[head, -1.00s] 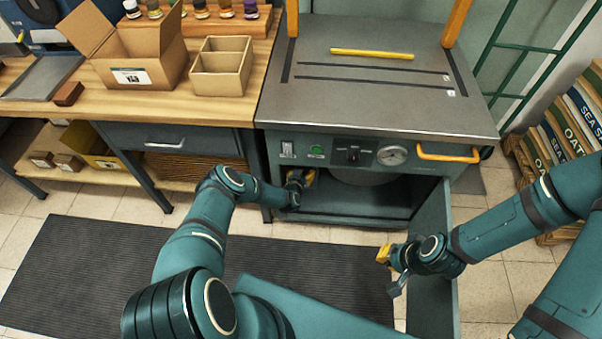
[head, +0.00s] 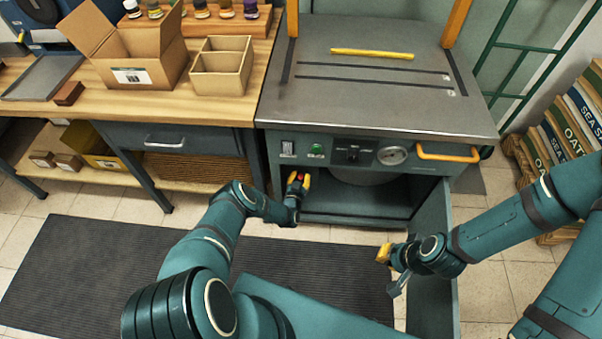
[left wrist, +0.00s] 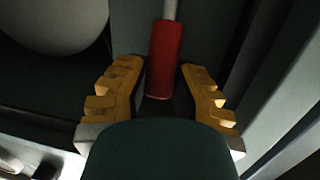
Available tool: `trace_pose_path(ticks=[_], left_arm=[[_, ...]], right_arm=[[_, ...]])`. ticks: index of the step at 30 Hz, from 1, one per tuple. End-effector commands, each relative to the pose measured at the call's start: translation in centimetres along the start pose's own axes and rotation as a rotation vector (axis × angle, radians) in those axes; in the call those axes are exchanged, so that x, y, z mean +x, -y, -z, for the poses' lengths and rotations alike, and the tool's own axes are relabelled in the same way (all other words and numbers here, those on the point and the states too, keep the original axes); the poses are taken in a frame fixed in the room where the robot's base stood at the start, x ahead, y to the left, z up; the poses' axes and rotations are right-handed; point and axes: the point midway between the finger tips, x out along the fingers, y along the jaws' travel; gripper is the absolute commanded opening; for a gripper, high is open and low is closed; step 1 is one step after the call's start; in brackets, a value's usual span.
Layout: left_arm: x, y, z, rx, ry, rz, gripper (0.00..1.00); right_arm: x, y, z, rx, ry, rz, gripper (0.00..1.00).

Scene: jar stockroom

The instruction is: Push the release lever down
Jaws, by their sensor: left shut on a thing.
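The release lever shows in the left wrist view as a red cylindrical grip (left wrist: 166,62) on a pale metal rod. In the head view only a small spot of red shows between my left fingers, at the left of the cabinet's open compartment. My left gripper (head: 299,181) is shut on the red grip; in the left wrist view its yellow fingers (left wrist: 162,92) lie on either side of it. The rod's far end is out of view. My right gripper (head: 385,254) is beside the open cabinet door; its finger gap is not clear.
The steel-topped machine (head: 370,95) has a front panel with a gauge and a yellow handle (head: 447,155). Its open door (head: 432,250) stands out toward me at the right. A wooden bench (head: 215,108) with boxes is at the left. A dark mat (head: 90,265) covers the floor.

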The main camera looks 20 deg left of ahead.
Motion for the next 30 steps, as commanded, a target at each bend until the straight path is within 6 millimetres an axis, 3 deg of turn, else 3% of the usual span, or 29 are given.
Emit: trace_pose_path(ticks=[6,17,18,20,21,30], left_arm=[[-0.98,-0.17,-0.81,0.014,-0.093,0.005,0.00],[-1.14,-0.25,-0.89,0.014,-0.105,0.004,0.00],[-1.14,-0.25,-0.90,0.013,-0.104,0.004,0.34],[-1.13,-0.25,-0.87,0.013,-0.105,0.005,0.55],[-1.12,-0.25,-0.85,0.014,-0.106,0.005,0.58],[-1.09,-0.24,-0.71,0.014,-0.108,0.004,0.58]], right_arm=[[0.03,-0.01,-0.01,0.000,0.000,0.000,0.00],[0.02,-0.01,0.00,0.000,0.000,0.000,0.00],[0.02,-0.01,0.00,0.000,0.000,0.000,0.00],[0.02,-0.01,0.00,0.000,0.000,0.000,0.00],[0.02,-0.01,0.00,0.000,0.000,0.000,0.00],[0.01,0.00,0.00,0.000,0.000,0.000,0.00]])
